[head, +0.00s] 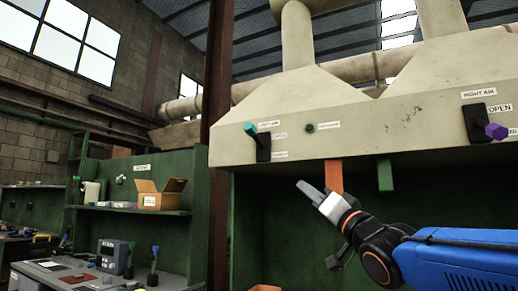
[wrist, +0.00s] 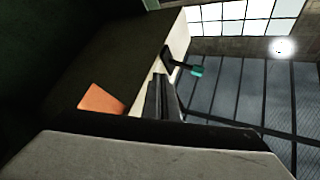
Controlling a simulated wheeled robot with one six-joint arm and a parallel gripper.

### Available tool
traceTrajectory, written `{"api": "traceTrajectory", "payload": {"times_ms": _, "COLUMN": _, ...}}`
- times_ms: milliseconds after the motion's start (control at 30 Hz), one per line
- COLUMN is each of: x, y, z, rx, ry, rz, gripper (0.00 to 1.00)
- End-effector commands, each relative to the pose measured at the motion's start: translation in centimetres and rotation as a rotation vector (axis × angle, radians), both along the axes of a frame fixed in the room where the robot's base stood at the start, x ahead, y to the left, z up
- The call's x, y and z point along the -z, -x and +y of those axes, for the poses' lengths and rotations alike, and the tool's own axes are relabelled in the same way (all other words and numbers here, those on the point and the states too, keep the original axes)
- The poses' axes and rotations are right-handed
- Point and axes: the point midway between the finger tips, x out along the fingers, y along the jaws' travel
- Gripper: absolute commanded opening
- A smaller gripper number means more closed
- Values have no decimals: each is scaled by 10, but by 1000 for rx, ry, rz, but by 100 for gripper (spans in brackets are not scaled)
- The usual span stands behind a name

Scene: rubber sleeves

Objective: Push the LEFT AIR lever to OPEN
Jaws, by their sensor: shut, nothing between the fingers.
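The left lever has a teal knob (head: 250,129) on a black plate (head: 264,150) under a label reading LEFT AIR, on the hood's cream front. Its knob sticks out to the upper left, near the plate's top. Two small labels sit right of the plate, too small to read surely. My gripper (head: 306,190) is shut and empty, below and to the right of the lever, apart from it. In the wrist view the shut fingers (wrist: 163,98) point towards the black plate (wrist: 170,57) and teal knob (wrist: 197,71), with a gap visible.
A second lever with a purple knob (head: 496,131) is at the right under RIGHT AIR. A green button (head: 310,128) sits between the levers. Orange (head: 333,176) and green (head: 385,174) strips hang below the hood edge, close to my gripper. A rust-brown post (head: 217,110) stands left.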

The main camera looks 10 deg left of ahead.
Motion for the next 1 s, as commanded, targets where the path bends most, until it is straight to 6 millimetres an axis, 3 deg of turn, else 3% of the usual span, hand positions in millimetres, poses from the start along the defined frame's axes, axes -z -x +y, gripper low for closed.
{"api": "traceTrajectory", "payload": {"times_ms": 33, "x": -16, "y": 4, "z": 15, "rx": -56, "ry": -32, "rz": -40, "gripper": 0}}
{"api": "traceTrajectory", "payload": {"times_ms": 133, "x": -41, "y": 16, "z": 35, "rx": -152, "ry": -88, "rz": -103, "gripper": 0}}
{"api": "traceTrajectory", "payload": {"times_ms": 367, "x": -62, "y": 27, "z": 51, "rx": -236, "ry": -131, "rz": -154, "gripper": 0}}
{"api": "traceTrajectory", "payload": {"times_ms": 1000, "x": -126, "y": -23, "z": 108, "rx": -234, "ry": -129, "rz": -154, "gripper": 0}}
